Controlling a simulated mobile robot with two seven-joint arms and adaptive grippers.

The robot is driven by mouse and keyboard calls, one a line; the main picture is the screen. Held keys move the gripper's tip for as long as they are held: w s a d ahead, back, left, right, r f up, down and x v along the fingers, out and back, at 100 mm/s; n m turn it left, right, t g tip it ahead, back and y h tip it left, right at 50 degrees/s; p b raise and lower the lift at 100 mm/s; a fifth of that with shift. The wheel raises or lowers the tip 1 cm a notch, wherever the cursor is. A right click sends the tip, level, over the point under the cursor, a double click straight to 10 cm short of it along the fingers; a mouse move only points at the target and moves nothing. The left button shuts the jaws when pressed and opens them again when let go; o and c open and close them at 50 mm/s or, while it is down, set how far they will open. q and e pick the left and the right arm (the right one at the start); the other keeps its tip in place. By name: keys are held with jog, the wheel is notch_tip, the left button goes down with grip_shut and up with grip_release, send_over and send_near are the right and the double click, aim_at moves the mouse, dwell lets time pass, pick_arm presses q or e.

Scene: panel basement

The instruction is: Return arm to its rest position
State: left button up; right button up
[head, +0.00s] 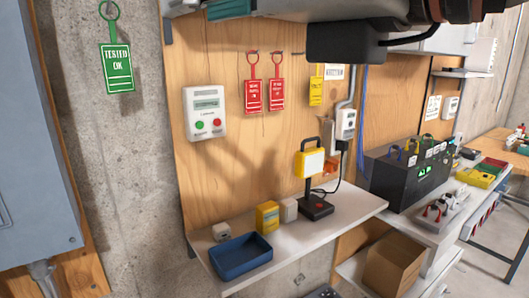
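My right arm runs across the top edge of the head view from the right. Its gripper (215,9) is at the top, in front of the upper part of the plywood panel, and is partly cut off by the frame. A black block with a cable hangs under my wrist. The fingertips do not show clearly, so I cannot tell whether they are open or shut. I see nothing held. My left gripper is not in view.
A plywood panel (225,65) carries a white control box (205,113) and red tags (254,95). A shelf (340,208) below holds a blue tray (240,256), a yellow box (267,216) and a lamp (309,163). A grey cabinet (35,130) stands left; black equipment (400,180) is right.

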jog(key=w+d+f+m+t, duration=0.1)
jog(key=w+d+f+m, duration=0.3)
jog(key=w+f+m, duration=1.1)
jog(key=w+d+f+m+h, duration=0.25)
jog(key=d+f+m, duration=0.2)
jog(key=f, duration=0.35)
jog(key=w+d+f+m+t+h, duration=0.1)
jog(key=d+f+m+h, duration=0.3)
jog(key=f, duration=0.4)
jog(key=w+d+f+m+h, duration=0.1)
jog(key=d+f+m+h, duration=0.1)
jog(key=d+f+m, duration=0.45)
jog(key=s+d+f+m+g+h, duration=0.1)
jog(key=s+d+f+m+h, duration=0.15)
jog(key=d+f, duration=0.45)
jog(key=s+d+f+m+g+h, duration=0.1)
jog(key=s+d+f+g+h, duration=0.2)
jog(key=f, duration=0.8)
jog(key=s+d+f+m+g+h, duration=0.2)
jog(key=s+d+f, duration=0.4)
jog(key=s+f, duration=0.15)
jog(key=s+d+f+m+g+h, duration=0.1)
jog(key=s+d+f+m+h, duration=0.15)
jog(key=s+d+f, duration=0.5)
jog(key=a+f+m+t+y, duration=0.3)
jog(key=a+f+y, duration=0.5)
jog(key=a+f, duration=0.5)
jog(key=a, duration=0.3)
jog(key=shift+a+f, duration=0.2)
jog(key=shift+a, duration=0.1)
